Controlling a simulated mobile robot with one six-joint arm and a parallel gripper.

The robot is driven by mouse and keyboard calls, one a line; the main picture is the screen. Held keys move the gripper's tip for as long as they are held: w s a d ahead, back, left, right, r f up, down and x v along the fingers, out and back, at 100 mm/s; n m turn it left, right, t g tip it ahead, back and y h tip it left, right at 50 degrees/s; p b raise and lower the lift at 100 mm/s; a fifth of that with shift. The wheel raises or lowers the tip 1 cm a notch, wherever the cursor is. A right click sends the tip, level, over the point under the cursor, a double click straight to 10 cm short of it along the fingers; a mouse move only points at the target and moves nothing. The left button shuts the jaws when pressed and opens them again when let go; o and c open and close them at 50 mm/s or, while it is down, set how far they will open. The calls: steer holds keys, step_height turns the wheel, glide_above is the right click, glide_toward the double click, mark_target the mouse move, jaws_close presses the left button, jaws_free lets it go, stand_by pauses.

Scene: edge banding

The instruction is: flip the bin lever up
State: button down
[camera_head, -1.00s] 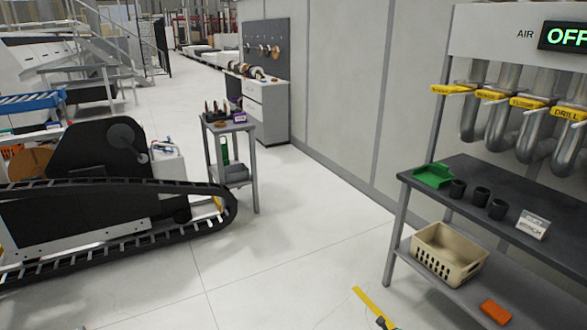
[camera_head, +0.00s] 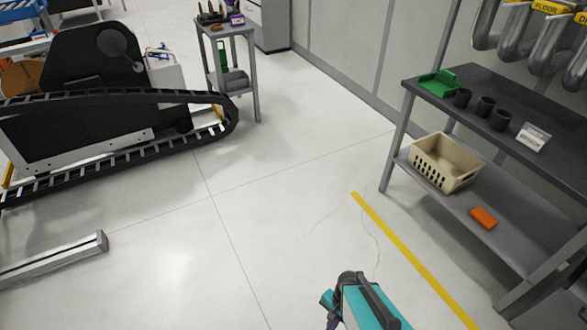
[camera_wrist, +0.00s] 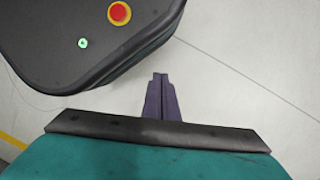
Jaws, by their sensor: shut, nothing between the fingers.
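The yellow lever marked FLOOR (camera_head: 547,7) shows at the top right edge of the head view, on the grey pipes (camera_head: 497,30). Part of another yellow lever (camera_head: 581,17) shows at its right. I cannot make out a bin lever; the upper part of the pipe row is cut off. My gripper shows in the wrist view (camera_wrist: 160,78) with its dark purple fingers together and nothing between them. It points down over bare floor, well away from the levers. In the head view my teal arm is at the bottom, left of the workbench.
The workbench (camera_head: 480,84) at right carries a green tray (camera_head: 438,84), black cups (camera_head: 486,105) and a small sign (camera_head: 533,137). Its lower shelf holds a beige basket (camera_head: 444,162) and an orange block (camera_head: 484,217). A tracked machine (camera_head: 100,115) stands left. Middle floor is clear.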

steer(key=s+d+r+n+g+h, duration=0.2)
steer(key=s+d+n, duration=0.2)
steer(key=s+n, duration=0.2)
steer(key=shift+r+n+g, duration=0.15)
steer(key=shift+n+g, duration=0.15)
steer(key=shift+n, duration=1.1)
